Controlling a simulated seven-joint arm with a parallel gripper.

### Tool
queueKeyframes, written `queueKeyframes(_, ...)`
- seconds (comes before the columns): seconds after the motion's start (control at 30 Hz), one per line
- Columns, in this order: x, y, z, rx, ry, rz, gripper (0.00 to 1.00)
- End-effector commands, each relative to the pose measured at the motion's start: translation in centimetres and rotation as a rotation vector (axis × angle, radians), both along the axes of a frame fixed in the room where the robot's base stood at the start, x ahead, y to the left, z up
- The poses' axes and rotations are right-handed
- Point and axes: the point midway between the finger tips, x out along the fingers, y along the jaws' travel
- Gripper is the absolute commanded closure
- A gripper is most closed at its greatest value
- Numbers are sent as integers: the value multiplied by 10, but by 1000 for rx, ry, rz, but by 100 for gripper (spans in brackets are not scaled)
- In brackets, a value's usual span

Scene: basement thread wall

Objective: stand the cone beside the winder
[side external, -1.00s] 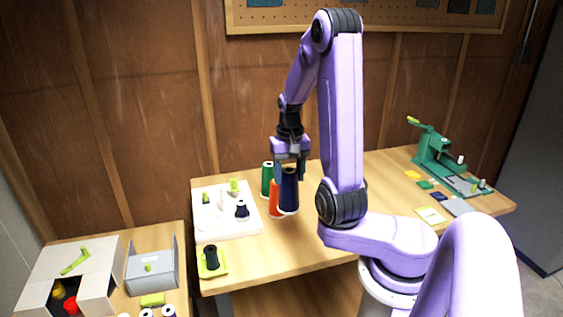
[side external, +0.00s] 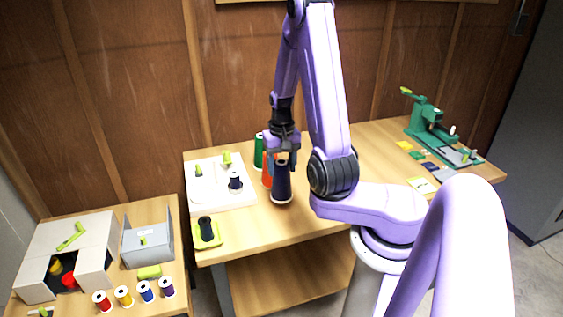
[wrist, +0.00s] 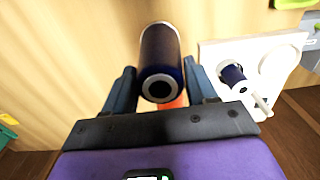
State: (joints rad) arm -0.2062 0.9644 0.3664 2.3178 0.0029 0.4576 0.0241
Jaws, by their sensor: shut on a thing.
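The navy cone (side external: 281,183) is held upright by its top in my gripper (side external: 282,157). Its base is at or just above the table; I cannot tell if it touches. In the wrist view the cone (wrist: 161,55) is between the two fingers, its holed top facing the camera. The white base (side external: 235,202) with pegs and a small navy spool (side external: 235,181), which looks like the winder, is just left of the cone. It also shows at the right of the wrist view (wrist: 212,55).
An orange cone (side external: 267,178) and a green cone (side external: 259,150) stand close behind the held cone. A black spool on a lime stand (side external: 207,233) is at the front left. A green lever machine (side external: 428,125) is far right. Bare table lies in front of the cone.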

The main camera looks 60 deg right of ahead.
Motion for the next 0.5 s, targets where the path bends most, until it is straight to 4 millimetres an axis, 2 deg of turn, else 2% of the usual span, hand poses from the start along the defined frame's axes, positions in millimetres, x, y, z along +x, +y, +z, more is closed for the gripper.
queueKeyframes(0.5,0,0,-9,1,1,0,68)
